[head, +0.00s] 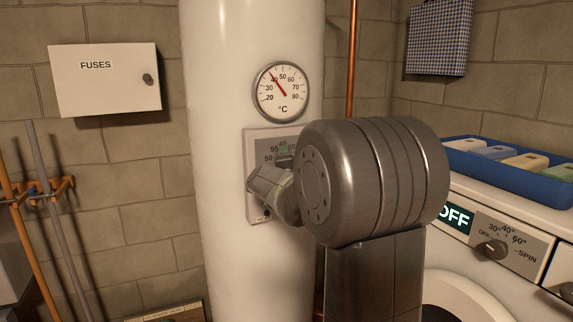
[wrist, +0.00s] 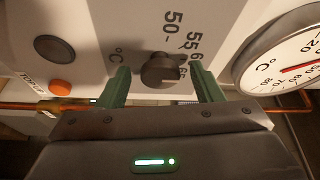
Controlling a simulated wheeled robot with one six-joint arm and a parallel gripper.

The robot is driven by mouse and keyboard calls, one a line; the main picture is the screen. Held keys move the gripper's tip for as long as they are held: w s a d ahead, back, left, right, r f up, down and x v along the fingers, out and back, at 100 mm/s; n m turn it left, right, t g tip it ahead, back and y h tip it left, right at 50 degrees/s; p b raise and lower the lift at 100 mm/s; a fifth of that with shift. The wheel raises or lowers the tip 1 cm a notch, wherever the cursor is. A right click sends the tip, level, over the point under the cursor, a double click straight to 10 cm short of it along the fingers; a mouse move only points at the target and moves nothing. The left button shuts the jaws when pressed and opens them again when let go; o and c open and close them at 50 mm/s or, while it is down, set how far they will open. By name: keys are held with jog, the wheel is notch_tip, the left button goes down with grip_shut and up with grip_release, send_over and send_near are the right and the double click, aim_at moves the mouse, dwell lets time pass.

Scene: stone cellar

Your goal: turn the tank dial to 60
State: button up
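The tank dial (wrist: 160,70) is a dark knob on a pale grey panel (wrist: 120,25) with printed marks such as 50 and 55. In the head view the panel (head: 252,206) is on the white tank (head: 222,60), and my arm hides the knob. My gripper (wrist: 159,76) is open in the wrist view, with one green finger on each side of the knob. Gaps show between fingers and knob. I cannot tell exactly which mark the knob points at. The round thermometer (head: 282,91) above the panel has its red needle near 40.
An orange button (wrist: 61,86) and a dark round part (wrist: 52,48) are on the panel. A copper pipe (head: 351,60) runs beside the tank. A white appliance (head: 530,190) with an OFF display and a blue tray (head: 560,190) stand at right. A fuse box (head: 105,90) hangs at left.

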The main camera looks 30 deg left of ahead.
jog(key=v, duration=1.4)
jog(key=shift+w, duration=0.1)
jog(key=x, duration=1.3)
jog(key=shift+w+a, duration=0.25)
jog(key=shift+w, duration=0.1)
